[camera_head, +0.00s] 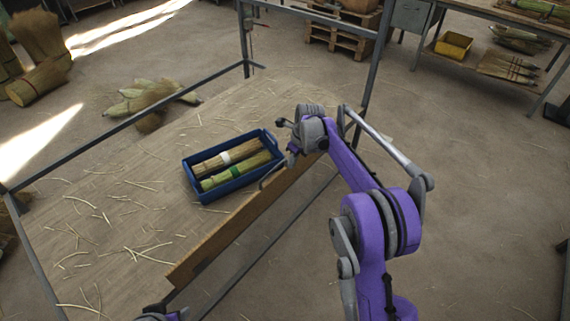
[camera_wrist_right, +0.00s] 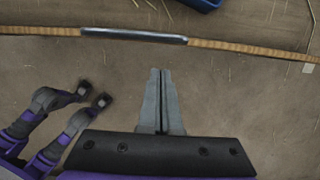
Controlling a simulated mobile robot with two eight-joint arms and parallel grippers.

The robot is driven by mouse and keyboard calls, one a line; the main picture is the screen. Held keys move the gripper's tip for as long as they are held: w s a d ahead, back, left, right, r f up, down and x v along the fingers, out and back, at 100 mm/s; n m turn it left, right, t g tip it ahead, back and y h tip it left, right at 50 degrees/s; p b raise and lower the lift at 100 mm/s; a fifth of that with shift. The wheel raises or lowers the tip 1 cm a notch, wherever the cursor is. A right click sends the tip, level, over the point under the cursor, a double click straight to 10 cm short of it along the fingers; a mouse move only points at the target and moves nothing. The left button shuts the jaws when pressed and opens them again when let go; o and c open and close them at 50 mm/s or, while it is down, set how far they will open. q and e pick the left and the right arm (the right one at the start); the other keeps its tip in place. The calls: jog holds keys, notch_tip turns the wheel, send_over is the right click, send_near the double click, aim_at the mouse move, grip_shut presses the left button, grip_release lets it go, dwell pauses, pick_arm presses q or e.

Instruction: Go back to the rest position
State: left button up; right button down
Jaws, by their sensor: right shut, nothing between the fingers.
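My right gripper (camera_head: 291,158) hangs over the table's front edge, beside the right end of the blue tray, partly hidden by its own wrist. In the right wrist view its two grey fingers (camera_wrist_right: 160,78) are together with nothing between them, over the floor just off the table edge. Only a bit of my left arm shows at the bottom edge of the head view; its fingers are not seen there. My purple and grey arm links also show at the left of the right wrist view.
A blue tray (camera_head: 232,187) with tied straw bundles (camera_head: 235,165) stands on the straw-littered wooden table (camera_head: 120,205). A metal handle (camera_wrist_right: 134,36) sits along its edge. A grey frame (camera_head: 125,121) surrounds the table.

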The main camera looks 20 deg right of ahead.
jog(key=shift+w+a+r+p, duration=0.5)
jog(key=shift+w+a+r, duration=1)
jog(key=shift+r, duration=2.65)
jog(key=s+r+n+t+p, duration=0.1)
jog(key=s+r+n+p, duration=0.1)
jog(key=s+r+n, duration=0.45)
jog(key=s+r+n+t+p, duration=0.1)
jog(key=s+r+n, duration=0.3)
jog(key=s+n, duration=0.45)
jog(key=s+f+n+p, duration=0.2)
jog(key=s+n, duration=0.5)
jog(key=s, duration=0.6)
jog(key=s+f+n+t+h+p, duration=0.1)
jog(key=s+f+n, duration=0.2)
jog(key=s+n, duration=0.4)
jog(key=s, duration=0.6)
jog(key=shift+a+f+h+p, duration=0.15)
jog(key=shift+f+h+p, duration=0.15)
jog(key=shift+p, duration=0.1)
